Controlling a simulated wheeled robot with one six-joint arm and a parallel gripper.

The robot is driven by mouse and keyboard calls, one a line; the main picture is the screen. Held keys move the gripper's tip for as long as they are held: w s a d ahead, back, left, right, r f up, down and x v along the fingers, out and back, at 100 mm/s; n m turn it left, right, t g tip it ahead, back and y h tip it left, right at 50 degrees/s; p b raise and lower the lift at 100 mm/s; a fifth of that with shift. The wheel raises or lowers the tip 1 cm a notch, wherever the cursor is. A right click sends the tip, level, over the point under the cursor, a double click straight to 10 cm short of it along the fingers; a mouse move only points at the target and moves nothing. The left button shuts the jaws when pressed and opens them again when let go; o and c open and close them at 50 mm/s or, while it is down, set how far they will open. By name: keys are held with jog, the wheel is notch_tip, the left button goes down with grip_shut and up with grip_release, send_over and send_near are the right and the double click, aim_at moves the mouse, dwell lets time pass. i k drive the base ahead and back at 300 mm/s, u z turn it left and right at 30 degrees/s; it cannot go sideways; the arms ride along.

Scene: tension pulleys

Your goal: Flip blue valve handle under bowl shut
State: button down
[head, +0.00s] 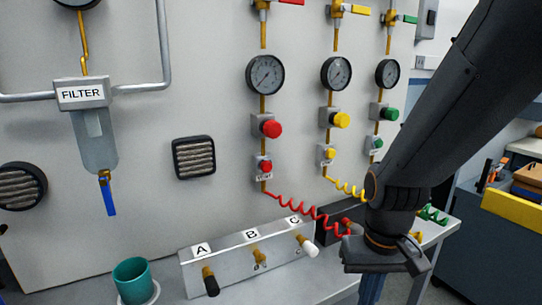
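The blue valve handle (110,200) hangs down from a small brass valve (104,177) under the filter bowl (96,150), at the left of the head view. It points almost straight down, in line with the bowl. The clear grey bowl hangs below a metal block labelled FILTER (81,93). My gripper (386,263) is at the lower right, far from the handle, in front of the bench's right part. Its fingers are seen from above and behind, so I cannot tell whether they are open or shut.
A teal cup (132,281) stands on the bench below the handle. A metal block with outlets A, B and C (243,257) sits right of it. Gauges, coloured buttons and coiled hoses (305,207) are on the panel. A square vent (194,157) is between filter and gauges.

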aim_at(106, 191)
jog(key=u, duration=1.6)
